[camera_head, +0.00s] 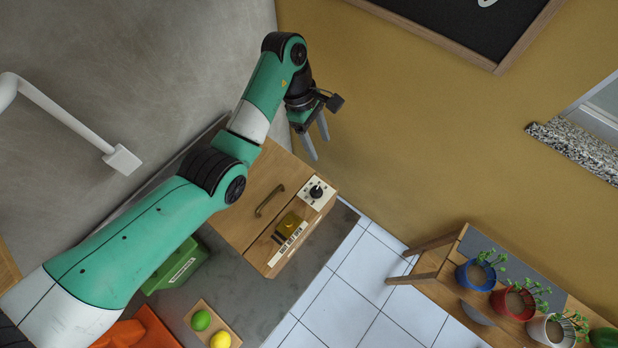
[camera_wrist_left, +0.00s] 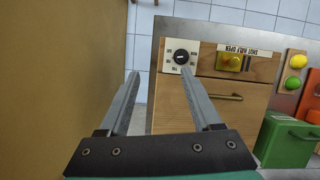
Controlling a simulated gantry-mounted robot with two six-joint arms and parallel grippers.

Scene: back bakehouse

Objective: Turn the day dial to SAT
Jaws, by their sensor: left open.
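The day dial (camera_head: 316,191) is a round black knob on a small white plate, at the corner of a wooden cabinet (camera_head: 240,210). It also shows in the left wrist view (camera_wrist_left: 181,56), with small dark labels around it. I cannot read which day it points to. My left gripper (camera_head: 318,148) is open and empty, apart from the dial and above it in the head view. In the left wrist view its fingers (camera_wrist_left: 160,72) reach toward the cabinet, with the right fingertip just below the dial plate. My right gripper is not in view.
Beside the dial are a yellow slider (camera_head: 291,224) with a printed strip and a bronze handle (camera_head: 269,200). A green box (camera_head: 178,268) and green and yellow balls (camera_head: 201,319) lie to the left. Potted plants (camera_head: 475,273) stand at right. The ochre wall is close behind the gripper.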

